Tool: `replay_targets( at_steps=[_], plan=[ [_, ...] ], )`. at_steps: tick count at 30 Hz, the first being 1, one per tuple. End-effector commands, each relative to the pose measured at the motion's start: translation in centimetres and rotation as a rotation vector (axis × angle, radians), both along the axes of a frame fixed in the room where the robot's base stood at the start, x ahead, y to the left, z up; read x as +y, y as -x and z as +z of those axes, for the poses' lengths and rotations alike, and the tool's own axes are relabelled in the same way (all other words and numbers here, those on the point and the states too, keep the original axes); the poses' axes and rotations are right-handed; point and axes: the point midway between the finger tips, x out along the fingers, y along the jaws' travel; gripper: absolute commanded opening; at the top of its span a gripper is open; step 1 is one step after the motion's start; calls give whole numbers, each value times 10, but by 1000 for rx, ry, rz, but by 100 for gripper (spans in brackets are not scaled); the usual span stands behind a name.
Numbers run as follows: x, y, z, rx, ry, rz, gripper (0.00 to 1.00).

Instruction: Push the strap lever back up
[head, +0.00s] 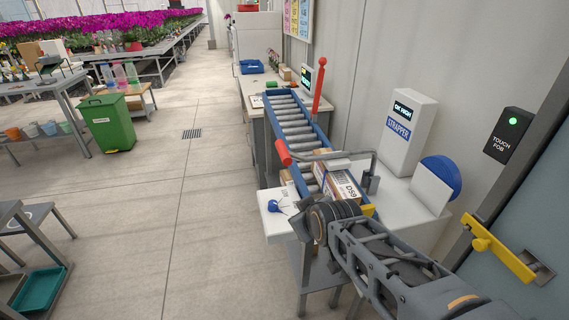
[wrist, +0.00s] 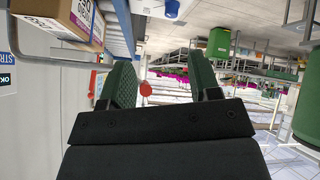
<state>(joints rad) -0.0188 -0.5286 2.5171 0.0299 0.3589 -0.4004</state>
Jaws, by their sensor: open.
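The strap lever (head: 325,155) is a grey bar lying low and roughly level across the roller conveyor. Its red grip (head: 283,152) sticks out on the left side, and its bar bends down at the right near the strapper. A labelled carton (head: 338,185) lies beneath the bar. My gripper (wrist: 122,85) is open and empty in the wrist view. A red object (wrist: 146,90) shows beyond and between its fingers; I cannot tell surely that it is the grip. In the head view my wrist is in front of the lever, and the fingers are hidden.
The white strapper (head: 398,140) stands right of the conveyor (head: 290,115). An upright red post (head: 319,85) rises at the conveyor's far right edge. A white ledge (head: 272,222) with a blue item is near my wrist.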

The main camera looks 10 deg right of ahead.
Motion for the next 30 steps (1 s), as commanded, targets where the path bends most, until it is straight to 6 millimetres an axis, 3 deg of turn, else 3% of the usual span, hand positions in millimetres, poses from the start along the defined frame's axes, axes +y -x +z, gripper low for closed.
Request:
replay_targets(
  at_steps=[1,6,12,21,30],
  plan=[
    [1,-13,-9,-93,52,48,57],
    [3,-46,6,-413,263,171,57],
    [2,-60,26,-658,473,213,57],
    [-1,-71,44,-758,578,211,57],
    [-1,-94,46,-754,576,213,57]
  ],
)
